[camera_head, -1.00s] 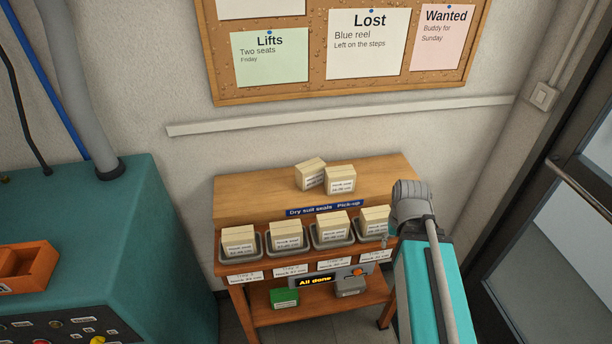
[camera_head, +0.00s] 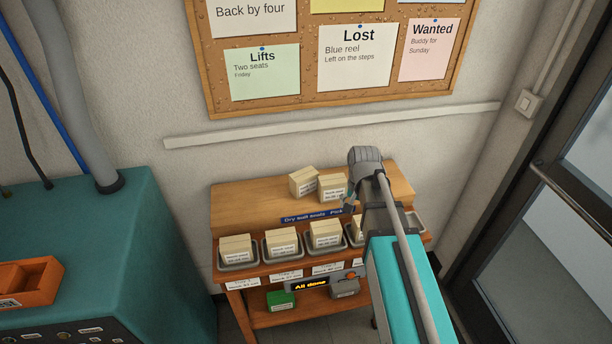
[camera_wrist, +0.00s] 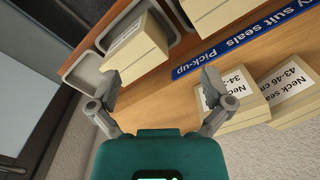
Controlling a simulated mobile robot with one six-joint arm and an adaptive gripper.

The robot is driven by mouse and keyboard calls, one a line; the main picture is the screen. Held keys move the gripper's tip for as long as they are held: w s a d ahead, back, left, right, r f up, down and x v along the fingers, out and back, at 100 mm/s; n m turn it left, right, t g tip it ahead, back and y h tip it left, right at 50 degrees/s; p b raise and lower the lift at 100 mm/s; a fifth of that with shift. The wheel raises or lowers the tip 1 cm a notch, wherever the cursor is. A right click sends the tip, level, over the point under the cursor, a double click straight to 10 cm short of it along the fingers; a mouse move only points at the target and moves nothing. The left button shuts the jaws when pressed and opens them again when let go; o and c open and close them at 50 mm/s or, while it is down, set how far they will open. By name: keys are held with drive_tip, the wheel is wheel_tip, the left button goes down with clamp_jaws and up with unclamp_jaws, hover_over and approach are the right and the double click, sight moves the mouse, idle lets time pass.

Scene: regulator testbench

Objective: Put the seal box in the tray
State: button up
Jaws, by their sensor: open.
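Two cream seal boxes stand on the upper wooden ledge: a left one (camera_head: 303,181) and a right one (camera_head: 333,186). In the wrist view, one box (camera_wrist: 238,108) reads "Neck 34-3…" and the other (camera_wrist: 291,88) "Neck seal 43-46 cm". An empty grey tray (camera_head: 416,223) sits at the right end of the tray row; it also shows in the wrist view (camera_wrist: 88,72). My gripper (camera_wrist: 160,85) is open and empty above the ledge. Its right finger overlaps the "34-3…" box in the wrist view; contact is unclear. My arm hides part of the tray row.
Several trays hold cream boxes, such as the leftmost box (camera_head: 236,248). A blue "Pick-up" sign (camera_head: 312,216) fronts the ledge. Below are a display reading "All done" (camera_head: 311,285) and a green box (camera_head: 281,300). A wall stands behind; a teal machine (camera_head: 120,255) is left.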

sight(304, 173)
drive_tip(key=w+a+r+m+p, duration=0.2)
drive_tip(key=w+a+r, duration=0.1)
drive_tip(key=w+a, duration=0.2)
drive_tip(key=w+a+r+m+p, duration=0.2)
drive_tip(key=w+a+p, duration=0.1)
drive_tip(key=w+a, duration=0.2)
drive_tip(key=w+a+r+m+p, duration=0.2)
drive_tip(key=w+a+r, duration=0.1)
drive_tip(key=w+a, duration=0.2)
drive_tip(key=shift+w+a+r, duration=0.1)
drive_tip(key=shift+a+r, duration=0.25)
drive_tip(key=shift+a, duration=0.05)
drive_tip(key=shift+w+a+r+m, duration=0.1)
drive_tip(key=shift+w+a+m, duration=0.1)
drive_tip(key=shift+a+m, duration=0.2)
wheel_tip(304, 173, down, 9)
drive_tip(key=b, duration=0.8)
drive_tip(key=shift+r, duration=0.15)
drive_tip(key=shift+s+f+b, duration=0.15)
drive_tip(key=shift+f+b, duration=2.45)
drive_tip(key=shift+b, duration=0.1)
drive_tip(key=c, duration=1.1)
